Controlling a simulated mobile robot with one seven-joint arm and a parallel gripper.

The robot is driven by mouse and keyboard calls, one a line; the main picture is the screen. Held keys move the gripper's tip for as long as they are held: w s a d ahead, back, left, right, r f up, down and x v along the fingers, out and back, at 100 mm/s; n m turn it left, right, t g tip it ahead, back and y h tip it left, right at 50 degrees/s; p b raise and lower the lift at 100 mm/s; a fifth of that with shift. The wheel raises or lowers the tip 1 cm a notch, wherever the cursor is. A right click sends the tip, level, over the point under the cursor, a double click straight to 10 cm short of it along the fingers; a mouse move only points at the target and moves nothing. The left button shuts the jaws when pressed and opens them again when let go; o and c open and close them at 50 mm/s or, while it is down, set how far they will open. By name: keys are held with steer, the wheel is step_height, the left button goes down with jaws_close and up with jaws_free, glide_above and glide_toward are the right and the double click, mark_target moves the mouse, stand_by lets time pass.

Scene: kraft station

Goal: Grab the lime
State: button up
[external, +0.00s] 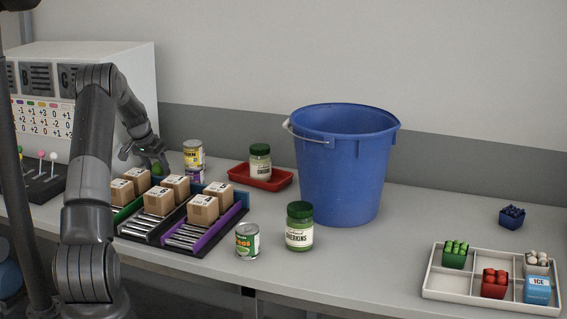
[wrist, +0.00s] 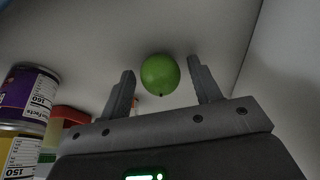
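The lime (wrist: 160,74) is a round green fruit, in the wrist view lying on the grey surface between the tips of my gripper (wrist: 163,88). The fingers are spread, with a gap on each side of the lime. In the external view my gripper (external: 146,160) is low at the back of the table, behind the box rack. The lime (external: 158,169) shows there only as a small green patch, partly hidden by the gripper and boxes.
Two stacked cans (external: 193,158) stand just right of my gripper; cans (wrist: 28,95) also show at left in the wrist view. The rack of cardboard boxes (external: 160,201) is in front. A red tray (external: 262,184) with a jar and a blue bucket (external: 343,170) stand farther right.

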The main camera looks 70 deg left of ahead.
steer(key=c, duration=0.9)
steer(key=shift+r, duration=0.1)
